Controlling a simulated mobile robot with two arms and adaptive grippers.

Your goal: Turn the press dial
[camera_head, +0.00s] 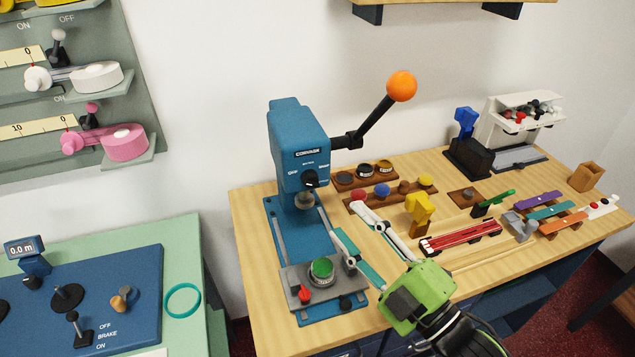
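The blue press (297,140) stands at the left end of the wooden table. Its dial (310,178) is a small black knob on the lower front of the press head, with printed labels around it; "OFF" is readable at its left. I cannot read its exact setting. My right gripper (338,211), with a green body, reaches up from the lower middle. Its two fingers are spread apart, with nothing seen between them. The fingertips are below and to the right of the dial, apart from it in the picture. My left gripper is not in view.
A yellow stamp (420,211), a red rail (460,238) and small racks fill the table to the right. A blue panel (95,300) lies at lower left.

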